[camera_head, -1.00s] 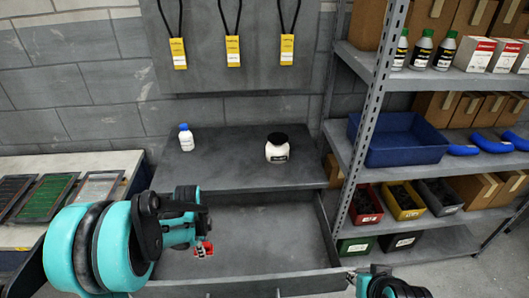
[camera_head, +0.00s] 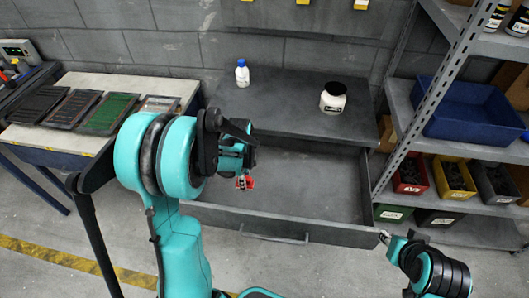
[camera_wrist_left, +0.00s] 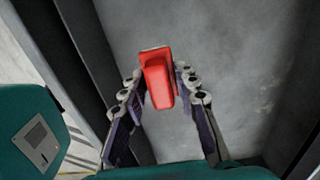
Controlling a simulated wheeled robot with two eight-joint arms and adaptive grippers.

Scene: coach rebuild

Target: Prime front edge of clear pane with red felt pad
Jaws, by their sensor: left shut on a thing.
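My left gripper (camera_head: 243,176) is shut on a red felt pad (camera_head: 245,184) and holds it above the open drawer. In the left wrist view the red pad (camera_wrist_left: 158,82) sits between the two fingertips. The clear pane (camera_head: 160,104) is a pale framed panel at the right end of a row of panes on the left table, partly hidden behind my left arm. Its front edge is mostly hidden. The left gripper is to the right of the pane and apart from it. My right gripper (camera_head: 385,238) is near the drawer's front right corner; its fingers are too small to judge.
The open grey drawer (camera_head: 310,185) looks empty. A white bottle with a blue cap (camera_head: 242,74) and a black-lidded jar (camera_head: 333,98) stand on the bench behind. Green (camera_head: 105,113) and dark panes lie beside the clear one. A shelf with a blue bin (camera_head: 470,110) stands right.

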